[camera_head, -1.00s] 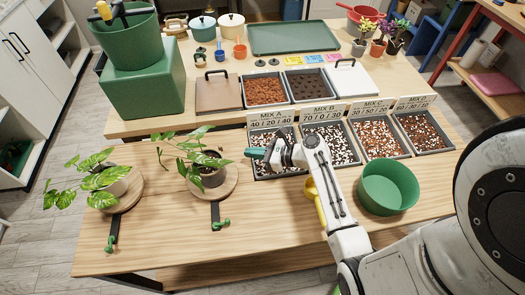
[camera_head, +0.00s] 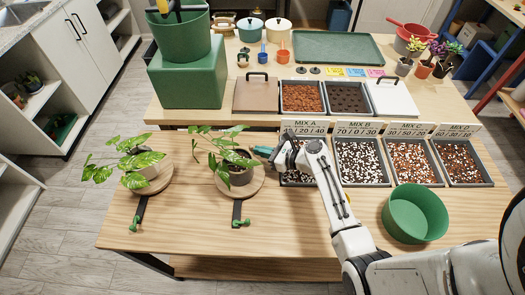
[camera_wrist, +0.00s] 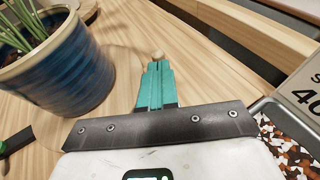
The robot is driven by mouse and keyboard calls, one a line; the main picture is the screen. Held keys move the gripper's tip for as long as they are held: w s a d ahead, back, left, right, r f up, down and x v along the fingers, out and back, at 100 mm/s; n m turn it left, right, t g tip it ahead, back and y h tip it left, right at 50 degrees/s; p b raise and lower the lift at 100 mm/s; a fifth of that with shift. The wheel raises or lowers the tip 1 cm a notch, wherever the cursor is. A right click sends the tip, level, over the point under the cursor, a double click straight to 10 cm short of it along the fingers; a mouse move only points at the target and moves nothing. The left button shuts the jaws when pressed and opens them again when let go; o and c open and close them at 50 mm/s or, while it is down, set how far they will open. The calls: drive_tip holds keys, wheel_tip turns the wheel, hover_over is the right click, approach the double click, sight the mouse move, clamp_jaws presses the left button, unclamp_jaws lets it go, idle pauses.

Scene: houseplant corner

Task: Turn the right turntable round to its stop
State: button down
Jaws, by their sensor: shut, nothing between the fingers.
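The right turntable (camera_head: 251,190) is a round wooden disc bearing a potted leafy plant (camera_head: 238,172). A dark bar (camera_head: 237,211) with a green knob (camera_head: 242,223) extends from its front edge. My gripper (camera_head: 262,150) is at the disc's back right, beside the plant, with teal fingers shut and empty. In the wrist view the shut fingers (camera_wrist: 157,66) point at a small round wooden peg (camera_wrist: 158,55), close to or touching it; I cannot tell which. The plant's blue pot (camera_wrist: 60,70) is left of the fingers. The peg is hidden in the head view.
The left turntable (camera_head: 162,184) bears another plant and has a similar bar. Several soil trays, including one behind my arm (camera_head: 360,160), stand to the right. A green bowl (camera_head: 415,212) is at the front right.

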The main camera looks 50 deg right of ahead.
drive_tip(key=shift+w, duration=0.15)
drive_tip(key=shift+w+a+n+g+y+b, duration=0.1)
drive_tip(key=shift+w+n+g+y+b, duration=0.5)
drive_tip(key=shift+w+n+y+b, duration=1)
drive_tip(key=shift+w+a+n+g+y+b, duration=0.3)
drive_tip(key=shift+w+n+g+y, duration=0.3)
drive_tip(key=shift+n+y, duration=0.25)
drive_tip(key=shift+w+a+n+g+y+b, duration=0.3)
drive_tip(key=shift+w+n+g+y, duration=0.3)
drive_tip(key=shift+y, duration=0.35)
drive_tip(key=shift+w+a+r, duration=0.1)
drive_tip(key=shift+w+a, duration=0.8)
drive_tip(key=shift+w, duration=0.25)
drive_tip(key=shift+w+a+p, duration=0.75)
drive_tip(key=shift+a+p, duration=0.05)
drive_tip(key=shift+a, duration=0.2)
drive_tip(key=shift+w+a, duration=0.1)
drive_tip(key=shift+a, duration=0.05)
